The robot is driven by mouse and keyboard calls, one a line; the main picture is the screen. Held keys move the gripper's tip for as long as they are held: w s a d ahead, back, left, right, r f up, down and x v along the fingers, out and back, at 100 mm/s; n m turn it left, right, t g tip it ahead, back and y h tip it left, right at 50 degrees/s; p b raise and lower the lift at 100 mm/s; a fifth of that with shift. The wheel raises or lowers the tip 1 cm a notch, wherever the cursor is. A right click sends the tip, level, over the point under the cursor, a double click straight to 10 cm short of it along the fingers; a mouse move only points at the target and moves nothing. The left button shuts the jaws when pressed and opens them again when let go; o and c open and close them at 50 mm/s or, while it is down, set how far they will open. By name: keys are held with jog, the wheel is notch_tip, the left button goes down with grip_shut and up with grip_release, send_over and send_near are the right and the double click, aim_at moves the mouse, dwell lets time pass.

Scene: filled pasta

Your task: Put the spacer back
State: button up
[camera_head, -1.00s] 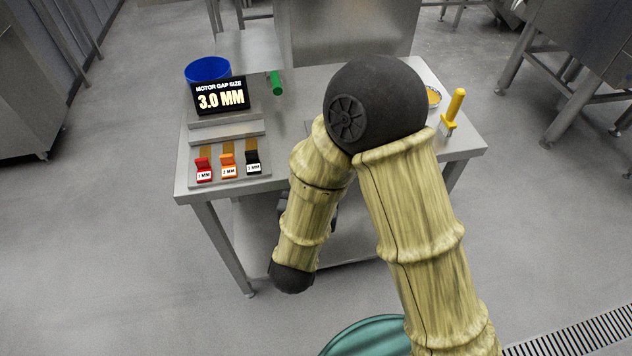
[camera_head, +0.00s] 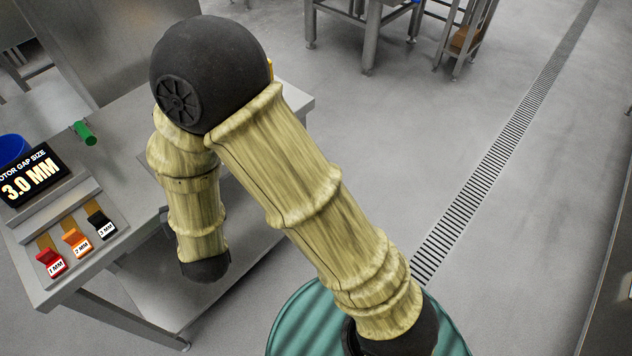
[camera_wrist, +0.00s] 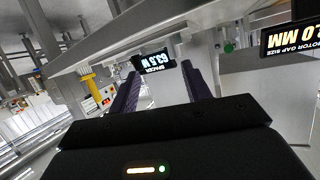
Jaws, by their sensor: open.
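Three labelled spacers sit in a row in slots on the front of the rack: a red one marked 1 MM (camera_head: 51,262), an orange one marked 2 MM (camera_head: 77,241) and a black one marked 3 MM (camera_head: 101,225). A black display (camera_head: 34,176) behind them reads MOTOR GAP SIZE 3.0 MM; part of it shows in the wrist view (camera_wrist: 290,40). My gripper (camera_wrist: 163,88) is open, its two dark purple fingers apart with nothing seen held. A small display (camera_wrist: 155,62) reading SPACER 63.5 N shows beyond the fingertips. In the head view my arm hides the gripper.
The steel table (camera_head: 255,122) has a lower shelf and stands at the left. A blue container (camera_head: 12,148) and a green cylinder (camera_head: 84,132) are on the table. A yellow-handled tool (camera_wrist: 86,78) shows in the wrist view. The floor (camera_head: 420,150) to the right is open, with a drain grating.

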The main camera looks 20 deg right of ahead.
jog(key=w+d+g, duration=0.2)
jog(key=d+g, duration=0.4)
jog(key=d, duration=0.8)
jog(key=s+d+g+h, duration=0.1)
jog(key=s+d+g, duration=0.1)
jog(key=s+d, duration=0.2)
jog(key=s+d+r+m+g+h, duration=0.1)
jog(key=s+d, duration=0.4)
jog(key=d, duration=0.6)
jog(key=shift+s+r+g+h, duration=0.2)
jog(key=shift+g+h, duration=0.3)
jog(key=shift+g, duration=0.5)
jog(key=shift+o, duration=0.2)
jog(key=shift+a+f, duration=0.1)
jog(key=shift+o, duration=0.2)
jog(key=shift+c, duration=0.4)
